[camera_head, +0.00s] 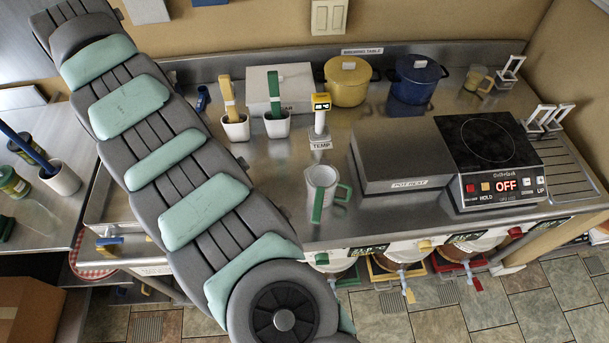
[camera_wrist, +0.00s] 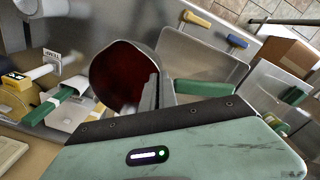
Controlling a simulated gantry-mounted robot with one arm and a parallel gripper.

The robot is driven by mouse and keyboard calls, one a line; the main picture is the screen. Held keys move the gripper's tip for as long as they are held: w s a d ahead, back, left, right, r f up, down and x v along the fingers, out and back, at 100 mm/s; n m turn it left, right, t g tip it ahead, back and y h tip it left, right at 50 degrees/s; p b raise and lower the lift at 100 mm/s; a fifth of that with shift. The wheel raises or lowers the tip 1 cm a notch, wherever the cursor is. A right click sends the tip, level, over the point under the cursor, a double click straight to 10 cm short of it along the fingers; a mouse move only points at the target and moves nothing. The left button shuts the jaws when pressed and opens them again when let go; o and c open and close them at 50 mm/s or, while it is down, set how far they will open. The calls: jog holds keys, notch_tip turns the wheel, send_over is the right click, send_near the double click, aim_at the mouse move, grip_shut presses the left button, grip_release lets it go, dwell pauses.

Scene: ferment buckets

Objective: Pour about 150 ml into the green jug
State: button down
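The green jug (camera_head: 322,187) stands upright at the front of the steel table in the head view, pale grey with a green strip and green handle. It looks empty. In the wrist view a grey metal vessel (camera_wrist: 150,58) is close to the camera, its open mouth showing a dark red inside; how full it is I cannot tell. My gripper (camera_wrist: 154,92) has its grey fingers at the vessel's right side and appears shut on it. A green bar (camera_wrist: 205,88) lies right of the fingers. My arm hides gripper and vessel in the head view.
The TEMP post (camera_head: 320,122) stands behind the green jug, and a grey box (camera_head: 400,155) and hot plate (camera_head: 490,150) to its right. White holders with yellow (camera_head: 234,126) and green (camera_head: 276,122) handles stand behind left. Yellow (camera_head: 348,82) and blue (camera_head: 416,78) pots are at the back.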

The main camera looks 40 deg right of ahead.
jog(key=s+d+f+b, duration=0.2)
jog(key=s+d, duration=0.1)
jog(key=d, duration=1.4)
jog(key=s+d+f, duration=0.1)
jog(key=d+f, duration=0.1)
jog(key=f, duration=0.5)
jog(key=s+d+f+p, duration=0.1)
jog(key=s+d+f, duration=0.1)
jog(key=f, duration=0.5)
jog(key=shift+d, duration=0.4)
